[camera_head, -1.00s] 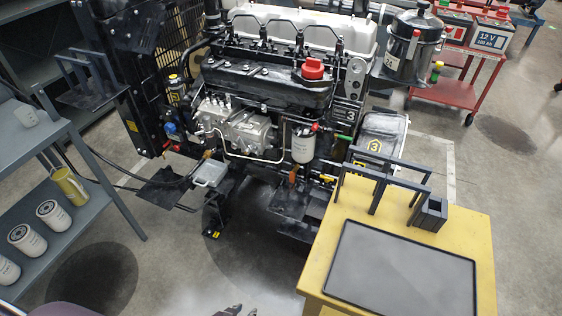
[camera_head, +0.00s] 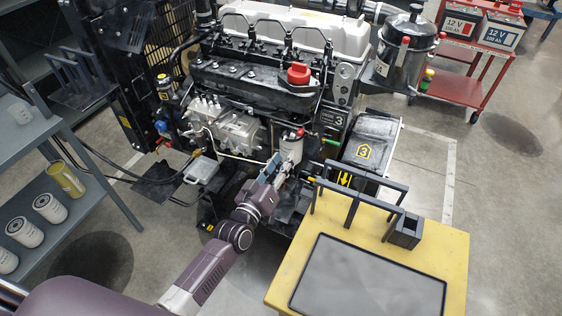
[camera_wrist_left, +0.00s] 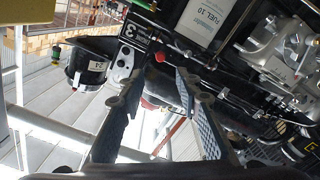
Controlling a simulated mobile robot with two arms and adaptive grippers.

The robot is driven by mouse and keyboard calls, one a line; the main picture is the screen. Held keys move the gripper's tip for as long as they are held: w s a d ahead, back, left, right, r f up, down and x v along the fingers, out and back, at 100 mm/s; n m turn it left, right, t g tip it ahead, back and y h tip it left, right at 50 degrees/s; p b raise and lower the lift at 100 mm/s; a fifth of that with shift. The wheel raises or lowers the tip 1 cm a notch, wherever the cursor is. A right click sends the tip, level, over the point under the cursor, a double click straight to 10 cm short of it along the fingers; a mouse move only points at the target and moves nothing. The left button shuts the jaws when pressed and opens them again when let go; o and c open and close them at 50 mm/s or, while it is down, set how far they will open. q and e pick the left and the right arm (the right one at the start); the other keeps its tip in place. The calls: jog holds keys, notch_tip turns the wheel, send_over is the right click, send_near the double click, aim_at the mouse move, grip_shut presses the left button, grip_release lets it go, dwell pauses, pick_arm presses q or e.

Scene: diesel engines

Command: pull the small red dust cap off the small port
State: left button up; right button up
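A small red cap (camera_head: 300,132) sits at the top of the white fuel filter (camera_head: 291,148) on the engine's front side. In the left wrist view a small red piece (camera_wrist_left: 160,57) beside the filter labelled FUEL 10 (camera_wrist_left: 205,22) looks like the same cap. My left gripper (camera_head: 272,168) is in front of the engine, just below and left of the filter. In the left wrist view its two fingers (camera_wrist_left: 165,92) are spread with nothing held between them; the red piece lies beyond the fingertips. My right gripper is not in view.
A larger red cap (camera_head: 300,74) sits on the black engine cover. A yellow table (camera_head: 282,284) with a dark tray (camera_head: 368,280) and black rack frames (camera_head: 360,190) stands close on the right. A grey shelf (camera_head: 105,190) is at left.

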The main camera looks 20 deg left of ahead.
aim_at(299, 135)
pick_arm(q)
jog(key=shift+w+d+f+b, duration=0.1)
jog(key=shift+w+d+b, duration=0.2)
jog(key=shift+w+b, duration=0.85)
jog(key=shift+w+d+b, duration=0.3)
jog(key=shift+w+b, duration=0.1)
jog(key=shift+w, duration=1.6)
jog(key=shift+w+d+f+b, duration=0.1)
jog(key=shift+w+d+b, duration=0.2)
jog(key=shift+w+b, duration=0.85)
jog(key=shift+w+d+r, duration=0.1)
jog(key=shift+w+d, duration=0.05)
jog(key=shift+w, duration=0.85)
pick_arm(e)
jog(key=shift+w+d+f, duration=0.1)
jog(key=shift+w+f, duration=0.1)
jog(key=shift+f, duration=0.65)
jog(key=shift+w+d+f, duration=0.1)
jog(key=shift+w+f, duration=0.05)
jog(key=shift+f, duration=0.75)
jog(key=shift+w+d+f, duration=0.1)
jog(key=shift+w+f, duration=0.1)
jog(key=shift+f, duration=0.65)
pick_arm(q)
jog(key=shift+r, duration=0.1)
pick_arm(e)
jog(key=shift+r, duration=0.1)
